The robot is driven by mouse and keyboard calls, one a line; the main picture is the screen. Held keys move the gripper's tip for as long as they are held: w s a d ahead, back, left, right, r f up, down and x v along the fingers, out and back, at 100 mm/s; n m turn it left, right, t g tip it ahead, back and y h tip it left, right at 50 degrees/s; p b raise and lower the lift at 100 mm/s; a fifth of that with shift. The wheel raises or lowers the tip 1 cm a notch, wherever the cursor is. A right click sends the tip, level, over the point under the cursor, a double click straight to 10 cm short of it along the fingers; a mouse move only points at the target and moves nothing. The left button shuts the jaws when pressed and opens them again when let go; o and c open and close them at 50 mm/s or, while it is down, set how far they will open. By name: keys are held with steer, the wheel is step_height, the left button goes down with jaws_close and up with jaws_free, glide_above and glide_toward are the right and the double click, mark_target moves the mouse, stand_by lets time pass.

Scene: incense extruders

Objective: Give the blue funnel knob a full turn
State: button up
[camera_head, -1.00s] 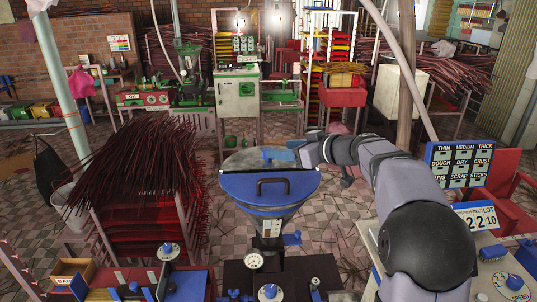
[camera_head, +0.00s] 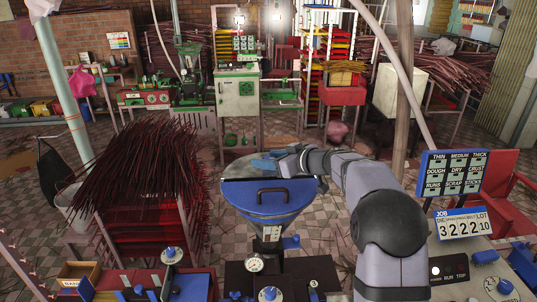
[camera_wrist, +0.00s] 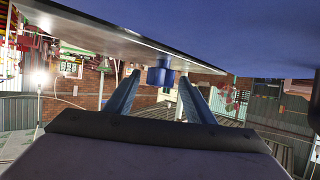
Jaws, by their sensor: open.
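The blue funnel (camera_head: 262,203) stands in the middle of the head view, with a black handle (camera_head: 272,191) on its blue front lid. In the wrist view a small blue knob (camera_wrist: 160,77) sits on the lid's grey surface (camera_wrist: 110,37). My gripper (camera_wrist: 159,75) is open, with one finger on each side of the knob in the picture. Gaps show on both sides, and I see no contact. In the head view my gripper (camera_head: 264,165) is at the funnel's back edge and covers much of the knob.
Another blue knob (camera_head: 291,242) is on the funnel's neck, above a round gauge (camera_head: 254,264). A rack of dark red sticks (camera_head: 130,185) stands to the left. A sign panel (camera_head: 453,173) and a number board (camera_head: 462,224) stand at the right.

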steer(key=shift+w+a, duration=0.1)
steer(key=shift+c, duration=0.4)
steer(key=c, duration=1)
steer(key=shift+f, duration=0.1)
steer(key=shift+f+b, duration=0.2)
steer(key=shift+b, duration=0.65)
